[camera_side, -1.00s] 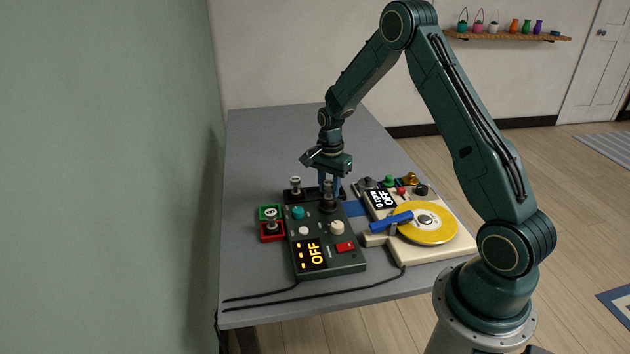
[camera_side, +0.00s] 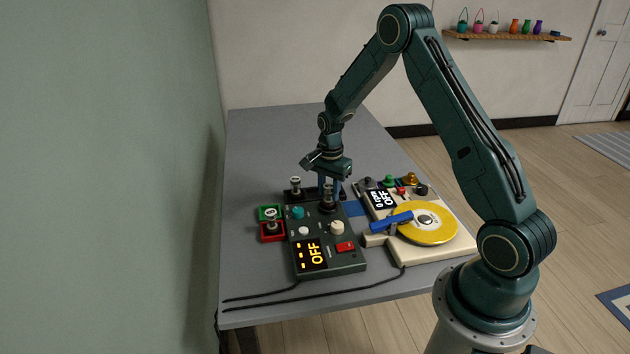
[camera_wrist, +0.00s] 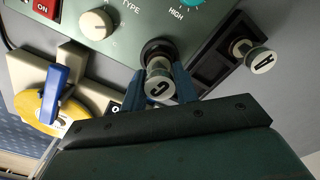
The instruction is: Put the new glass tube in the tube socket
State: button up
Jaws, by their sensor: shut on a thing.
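My gripper (camera_side: 329,188) is shut on a glass tube (camera_side: 328,199) with a dark body and a pale lettered top. In the wrist view the held tube (camera_wrist: 159,87) sits between my blue fingers; its letter looks like a C or G. The tube is upright over the round black tube socket (camera_wrist: 156,49) on the dark green tester (camera_side: 338,259). Its lower end is at the socket; I cannot tell whether it is fully seated. A second tube (camera_side: 295,186), marked A, stands in the black rack (camera_side: 288,197). A third tube (camera_side: 271,225) stands at the red tray (camera_side: 272,238).
A green tray (camera_side: 264,210) adjoins the red one. A cream device with a yellow disc (camera_side: 436,236) and blue arm (camera_side: 390,222) stands close to the right of the tester. Black cables (camera_side: 262,296) run along the front. The back of the grey table (camera_side: 285,135) is clear.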

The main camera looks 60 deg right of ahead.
jog(key=shift+f, duration=0.45)
jog(key=o, duration=1.1)
jog(key=shift+c, duration=0.2)
jog(key=shift+r, duration=3.55)
jog(key=shift+r, duration=0.1)
